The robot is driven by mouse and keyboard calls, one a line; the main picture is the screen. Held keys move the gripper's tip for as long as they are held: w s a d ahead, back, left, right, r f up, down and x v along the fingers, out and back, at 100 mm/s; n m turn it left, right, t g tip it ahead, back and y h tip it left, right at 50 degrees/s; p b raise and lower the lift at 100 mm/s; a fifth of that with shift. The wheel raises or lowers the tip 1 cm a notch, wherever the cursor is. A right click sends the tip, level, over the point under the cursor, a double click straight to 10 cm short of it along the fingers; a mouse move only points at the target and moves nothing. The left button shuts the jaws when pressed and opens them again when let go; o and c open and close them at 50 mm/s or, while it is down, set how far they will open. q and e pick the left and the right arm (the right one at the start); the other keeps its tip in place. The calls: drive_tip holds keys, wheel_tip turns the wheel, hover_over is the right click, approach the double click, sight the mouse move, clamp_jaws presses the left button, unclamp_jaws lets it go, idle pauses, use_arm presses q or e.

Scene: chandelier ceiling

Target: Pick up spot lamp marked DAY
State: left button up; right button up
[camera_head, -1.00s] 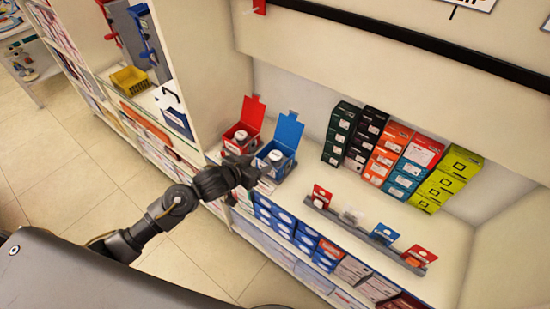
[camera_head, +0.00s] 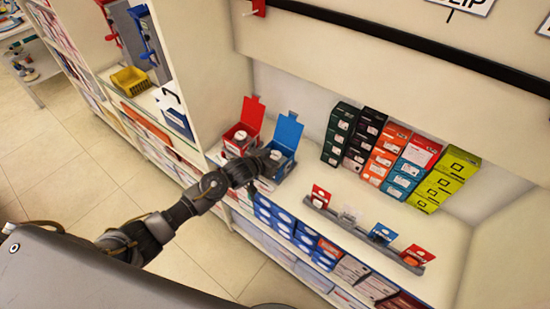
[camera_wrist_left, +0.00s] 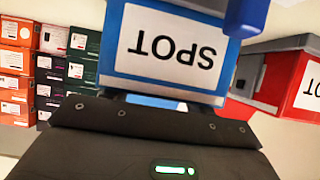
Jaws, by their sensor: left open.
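A blue box (camera_head: 285,142) with its lid raised stands on the shelf. A red box (camera_head: 247,124) with a raised lid and a white lamp (camera_head: 240,136) inside stands to its left. My left gripper (camera_head: 266,164) is open at the front of the blue box and hides most of its contents. In the left wrist view the blue box (camera_wrist_left: 115,58) fills the upper middle, with an upside-down SPOT label. The red box (camera_wrist_left: 286,80) is at right, its label cut off. No DAY marking is readable. My right gripper is not in view.
Stacked dark, orange, teal and yellow-green boxes (camera_head: 393,155) stand at the back. A grey rail (camera_head: 350,224) with small coloured cards runs along the shelf front. A partition (camera_head: 208,75) rises at left. Bare shelf lies between rail and stacks.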

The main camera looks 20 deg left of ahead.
use_arm(q)
drive_tip(key=shift+w+d+f, duration=0.2)
drive_tip(key=shift+w, duration=0.2)
drive_tip(key=c, duration=0.7)
drive_tip(key=shift+c, duration=0.2)
drive_tip(key=shift+r, duration=0.1)
